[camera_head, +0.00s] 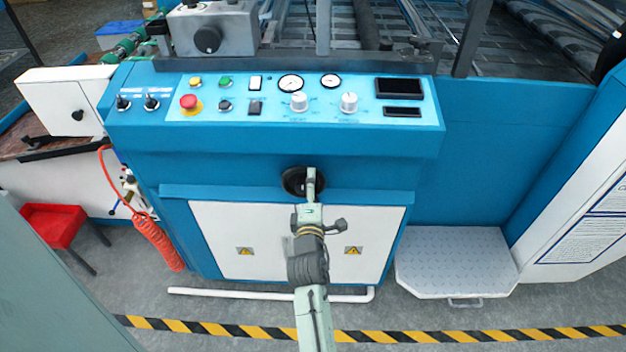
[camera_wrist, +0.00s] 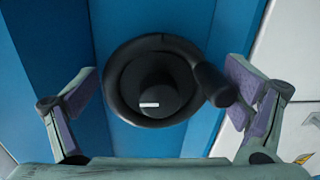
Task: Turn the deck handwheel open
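The deck handwheel is a black round wheel on the blue front of the machine. In the head view it (camera_head: 291,181) is partly hidden behind my gripper (camera_head: 311,186). In the wrist view the handwheel (camera_wrist: 124,98) faces the camera, with a white mark on its hub. Its stubby black crank handle (camera_wrist: 214,84) sticks out on the right side. My gripper (camera_wrist: 163,90) is open, with purple-padded fingers on either side of the wheel. The right finger is close to the crank handle; I cannot tell whether they touch. The left finger is apart from the wheel.
Above the wheel is a control panel (camera_head: 225,110) with buttons, gauges and knobs. White cabinet doors (camera_head: 228,235) lie below. A white pipe (camera_head: 230,292) runs along the floor.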

